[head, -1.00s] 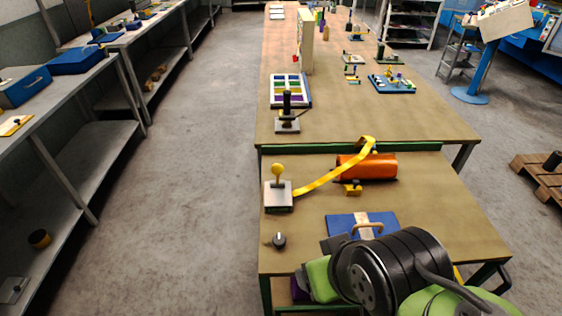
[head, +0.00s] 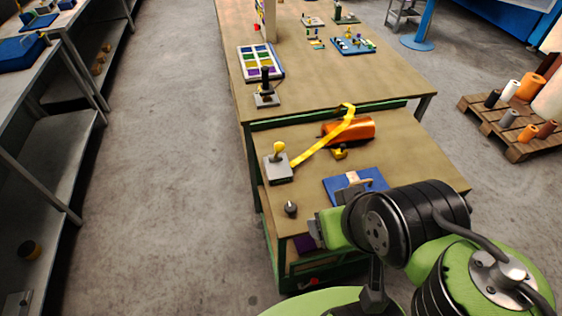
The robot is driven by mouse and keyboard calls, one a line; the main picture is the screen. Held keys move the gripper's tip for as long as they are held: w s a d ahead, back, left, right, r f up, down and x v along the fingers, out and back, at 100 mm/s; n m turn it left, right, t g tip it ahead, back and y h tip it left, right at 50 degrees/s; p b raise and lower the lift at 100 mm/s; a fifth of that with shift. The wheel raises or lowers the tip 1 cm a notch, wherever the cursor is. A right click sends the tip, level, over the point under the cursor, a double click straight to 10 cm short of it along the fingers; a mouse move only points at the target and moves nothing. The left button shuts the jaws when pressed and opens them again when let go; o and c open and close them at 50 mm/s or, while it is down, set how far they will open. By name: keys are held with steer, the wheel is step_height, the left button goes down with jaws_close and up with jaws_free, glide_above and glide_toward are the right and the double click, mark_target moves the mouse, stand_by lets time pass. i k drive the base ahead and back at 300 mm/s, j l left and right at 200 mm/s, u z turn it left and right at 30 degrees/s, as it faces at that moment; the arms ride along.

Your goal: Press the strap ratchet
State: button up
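A small yellow and dark piece (head: 340,153) sits just in front of the roll. I cannot tell for certain which of these parts is the ratchet. My green and black arm reaches over the bench's near right corner, nearer to me than the strap and apart from it. My gripper's fingers do not show in the head view.
A dark knob (head: 290,208) and a blue plate with a handle (head: 345,188) lie on the near bench (head: 245,180). Behind it stands a longer bench with a black lever stand (head: 266,97) and a coloured panel (head: 260,63). Open floor lies left; a pallet of rolls (head: 512,128) stands right.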

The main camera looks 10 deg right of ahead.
mark_target(279, 146)
steer(key=i+j+u, duration=0.1)
steer(key=j, duration=1.05)
steer(key=i+j+u, duration=0.1)
steer(key=i+j, duration=0.5)
steer(key=i, duration=0.25)
steer(key=i+u, duration=0.1)
steer(key=i, duration=0.2)
